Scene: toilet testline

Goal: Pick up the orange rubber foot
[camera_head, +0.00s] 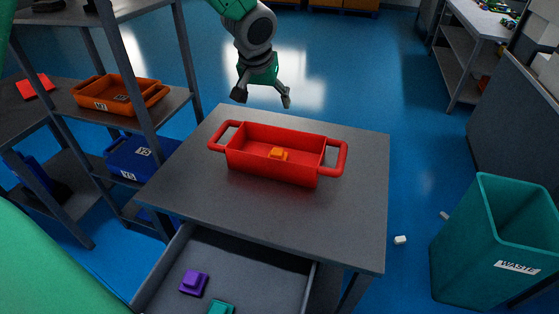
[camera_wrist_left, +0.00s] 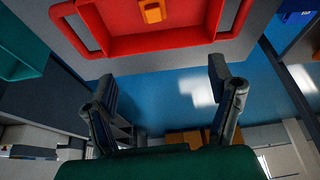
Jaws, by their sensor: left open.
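The orange rubber foot (camera_head: 278,154) is a small block with a raised top. It lies inside the red tray (camera_head: 262,170), a box with a loop handle at each end, on the grey table. In the left wrist view the foot (camera_wrist_left: 153,11) shows at the top edge, inside the red tray (camera_wrist_left: 165,42). My left gripper (camera_head: 260,97) is open and empty. It hangs beyond the far edge of the table, above and behind the tray, apart from it. Its two fingers also show in the left wrist view (camera_wrist_left: 165,85), with nothing between them. My right gripper is not in view.
An open grey drawer (camera_head: 250,262) below the table holds a purple foot (camera_head: 193,283) and a teal foot (camera_head: 221,308). A teal waste bin (camera_head: 490,245) stands at the right. Shelves at the left hold an orange tray (camera_head: 150,98) and a blue bin (camera_head: 135,165). The tabletop around the red tray is clear.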

